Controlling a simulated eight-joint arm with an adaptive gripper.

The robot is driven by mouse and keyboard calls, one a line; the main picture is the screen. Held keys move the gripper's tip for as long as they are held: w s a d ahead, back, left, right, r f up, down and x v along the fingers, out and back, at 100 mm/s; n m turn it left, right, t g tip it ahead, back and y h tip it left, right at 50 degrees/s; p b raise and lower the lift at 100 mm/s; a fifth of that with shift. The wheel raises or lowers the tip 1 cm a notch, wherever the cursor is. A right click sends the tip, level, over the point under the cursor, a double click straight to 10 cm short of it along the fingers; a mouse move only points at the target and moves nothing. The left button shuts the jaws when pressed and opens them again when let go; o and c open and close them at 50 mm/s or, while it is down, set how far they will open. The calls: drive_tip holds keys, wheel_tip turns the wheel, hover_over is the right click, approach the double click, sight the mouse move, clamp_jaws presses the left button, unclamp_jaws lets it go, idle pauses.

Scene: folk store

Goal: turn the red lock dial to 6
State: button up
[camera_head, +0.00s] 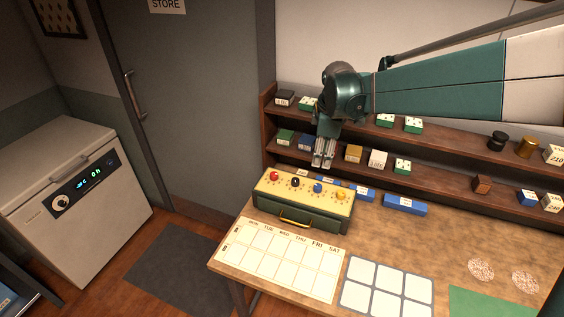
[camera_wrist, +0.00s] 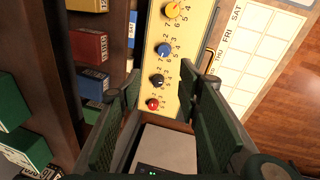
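The lock box (camera_head: 304,205) is a green case with a yellow top and a yellow handle, standing on the table. On its top is a row of dials: the red dial (camera_head: 274,176) at the left end, then black (camera_head: 295,182), blue (camera_head: 318,188) and yellow (camera_head: 341,195). My gripper (camera_head: 322,163) hangs above and behind the box. In the wrist view the red dial (camera_wrist: 152,104) shows between the two spread fingers of my gripper (camera_wrist: 160,78), which are apart from it and empty. Printed numbers ring the dials; the red dial's setting is too small to read.
Shelves (camera_head: 450,176) with small boxes run close behind the lock box. Blue boxes (camera_head: 405,205) stand to its right. A weekday chart (camera_head: 283,257) lies flat in front. A white appliance (camera_head: 75,190) stands at left.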

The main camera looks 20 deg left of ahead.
drive_tip(key=w+a+f+n+p, duration=0.2)
drive_tip(key=a+f+n, duration=0.1)
drive_tip(key=a, duration=0.6)
drive_tip(key=n+g+p, duration=0.2)
drive_tip(key=n+p, duration=0.1)
approach(274, 174)
drive_tip(key=shift+d+f+h, duration=0.1)
drive_tip(key=shift+f+h, duration=0.15)
drive_tip(key=shift+h, duration=0.05)
drive_tip(key=shift+a+f+n, duration=0.35)
drive_tip(key=shift+a+n, duration=0.05)
drive_tip(key=shift+f, duration=0.1)
drive_tip(key=shift+a+f, duration=0.1)
drive_tip(key=shift+f, duration=3.7)
drive_tip(key=c, duration=0.9)
